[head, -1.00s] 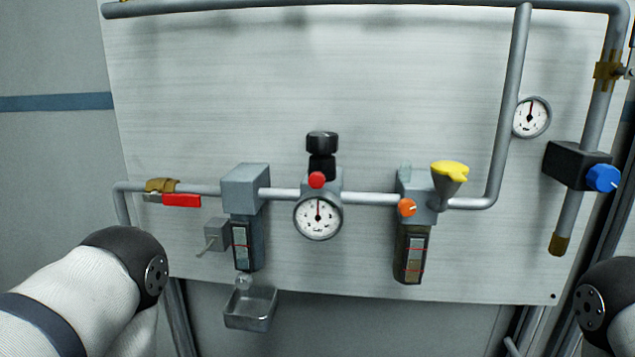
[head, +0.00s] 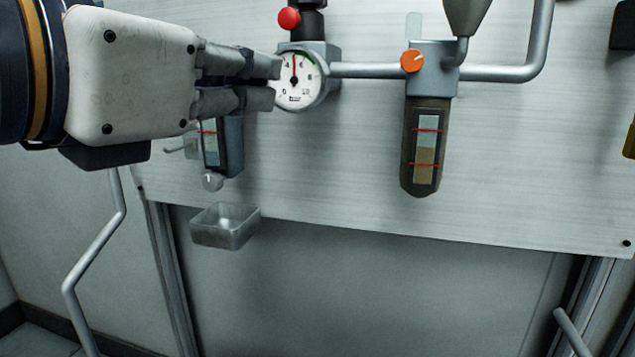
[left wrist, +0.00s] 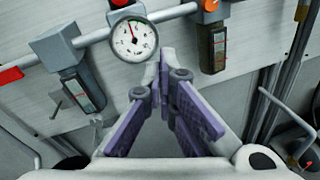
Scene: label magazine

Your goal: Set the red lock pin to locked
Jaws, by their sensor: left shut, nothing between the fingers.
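The red lock pin (head: 289,18) shows as a round red knob at the top of the head view, on the black regulator stem (head: 309,20) above the round gauge (head: 297,82). I cannot tell from its look whether it is locked. Its lower edge shows at the top of the left wrist view (left wrist: 119,2). My left gripper (head: 277,83) is shut and empty. In the head view its fingertips are below the pin, apart from it, and overlap the gauge's left edge. My right gripper is not in view.
An orange knob (head: 412,61) sits on the unit to the right, above a sight-glass bowl (head: 425,148). A small metal tray (head: 225,227) is below the left bowl. A red lever (left wrist: 10,75) shows in the left wrist view. The lower panel is bare.

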